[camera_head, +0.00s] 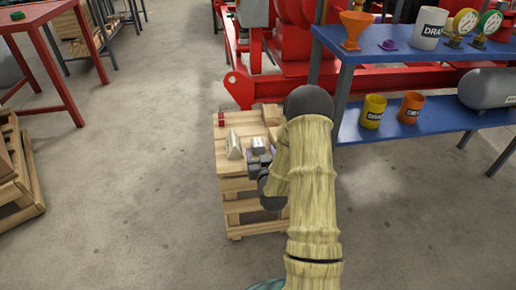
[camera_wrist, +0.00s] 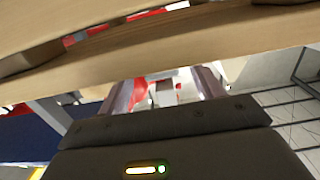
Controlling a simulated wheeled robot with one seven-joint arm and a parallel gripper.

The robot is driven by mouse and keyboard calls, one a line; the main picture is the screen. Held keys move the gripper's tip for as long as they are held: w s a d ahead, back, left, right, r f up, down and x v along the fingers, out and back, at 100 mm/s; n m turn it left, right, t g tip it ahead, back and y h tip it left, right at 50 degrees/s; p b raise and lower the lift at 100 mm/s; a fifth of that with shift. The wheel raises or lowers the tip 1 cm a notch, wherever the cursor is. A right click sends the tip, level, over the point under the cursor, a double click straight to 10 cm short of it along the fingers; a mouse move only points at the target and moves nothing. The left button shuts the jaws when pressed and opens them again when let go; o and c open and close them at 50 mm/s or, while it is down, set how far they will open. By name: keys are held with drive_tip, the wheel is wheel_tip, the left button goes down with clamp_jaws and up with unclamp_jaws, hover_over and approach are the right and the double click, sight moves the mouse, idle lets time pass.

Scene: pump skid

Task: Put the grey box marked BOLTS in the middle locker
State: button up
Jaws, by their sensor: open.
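A small grey box (camera_head: 258,144) sits on top of a wooden crate stand (camera_head: 237,188) in the head view. It is likely the BOLTS box, but its marking is too small to read. My gripper (camera_head: 260,160) is at the near side of this box, partly hidden by my arm. In the wrist view my gripper (camera_wrist: 165,90) is open, with no held object visible between the fingers. Wooden slats (camera_wrist: 180,45) cross close in front of it, and the grey box cannot be made out there. No locker shows in either view.
A pale wedge-shaped thing (camera_head: 234,146), a small red thing (camera_head: 222,119) and a wooden block (camera_head: 271,114) share the crate top. A blue shelf (camera_head: 440,70) with cups and gauges stands right. A red table (camera_head: 55,75) stands far left. Floor left of the crate is clear.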

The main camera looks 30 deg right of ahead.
sight(259, 149)
drive_tip(key=x, duration=0.3)
drive_tip(key=shift+w+b, duration=0.2)
drive_tip(key=shift+b, duration=0.2)
drive_tip(key=c, duration=1.2)
drive_tip(key=shift+r, duration=0.15)
wheel_tip(259, 149, up, 10)
drive_tip(key=p, duration=0.4)
drive_tip(key=shift+c, duration=0.2)
